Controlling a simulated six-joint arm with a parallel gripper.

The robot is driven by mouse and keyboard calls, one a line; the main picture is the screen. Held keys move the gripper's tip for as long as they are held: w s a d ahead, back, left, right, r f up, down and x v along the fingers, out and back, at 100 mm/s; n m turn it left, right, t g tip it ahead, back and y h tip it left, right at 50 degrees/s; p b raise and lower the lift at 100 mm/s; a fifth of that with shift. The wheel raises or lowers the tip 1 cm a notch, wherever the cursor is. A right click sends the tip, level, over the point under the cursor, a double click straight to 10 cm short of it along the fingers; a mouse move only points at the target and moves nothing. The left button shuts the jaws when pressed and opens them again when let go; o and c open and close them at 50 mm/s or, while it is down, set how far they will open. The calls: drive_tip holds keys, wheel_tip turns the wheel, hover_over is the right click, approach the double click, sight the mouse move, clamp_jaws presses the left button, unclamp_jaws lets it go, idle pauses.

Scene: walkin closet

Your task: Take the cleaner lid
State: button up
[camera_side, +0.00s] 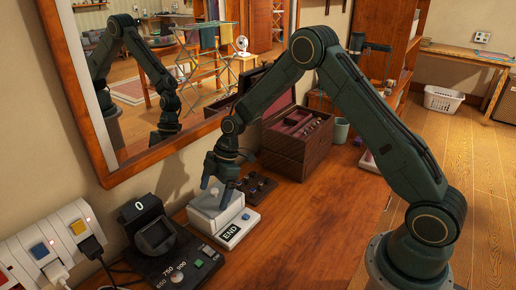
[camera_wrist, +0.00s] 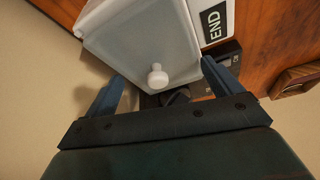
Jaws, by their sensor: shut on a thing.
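The cleaner lid is the pale white cover with a small round knob, in the wrist view (camera_wrist: 135,45) and in the side view (camera_side: 212,203). It sits at the white cleaner unit (camera_side: 204,219) on the wooden counter. I cannot tell whether there is a gap under it. My gripper (camera_side: 222,180) points down over it, and its blue fingers (camera_wrist: 162,88) lie on either side of the lid, shut on it. The knob is between the fingers. The gripper hides part of the lid's far side.
A black and white END label (camera_side: 232,232) is beside the lid. A dark wooden box (camera_side: 285,150) and a mirror are behind. The counter's front right is clear.

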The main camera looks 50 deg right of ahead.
sight(215, 190)
drive_tip(key=shift+r, duration=0.3)
drive_tip(key=c, duration=0.4)
drive_tip(key=shift+r, duration=0.4)
drive_tip(key=c, duration=0.9)
drive_tip(key=shift+o, duration=0.2)
wheel_tip(215, 190, up, 19)
drive_tip(key=shift+f, duration=0.2)
